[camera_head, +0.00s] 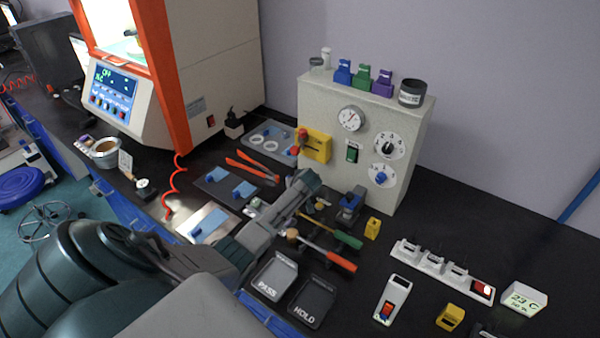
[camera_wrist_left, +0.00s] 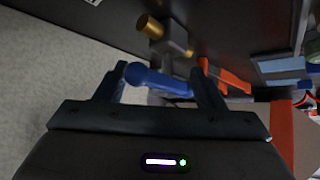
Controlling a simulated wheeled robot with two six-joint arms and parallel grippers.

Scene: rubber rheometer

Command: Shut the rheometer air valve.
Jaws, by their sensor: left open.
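The air valve (camera_wrist_left: 174,42) shows in the left wrist view as a grey body with brass ends. Its blue lever (camera_wrist_left: 155,79) has a rounded tip and lies across the space between the fingers of my left gripper (camera_wrist_left: 159,73). The fingers stand apart on either side of the lever; I cannot tell whether either touches it. In the head view my left gripper (camera_head: 307,186) is low in front of the pale control box (camera_head: 324,103), and I cannot make out the lever there. My right gripper is not in view.
A dark blue block (camera_head: 349,205) stands right of the gripper. The rheometer (camera_head: 187,62) is at the back left.

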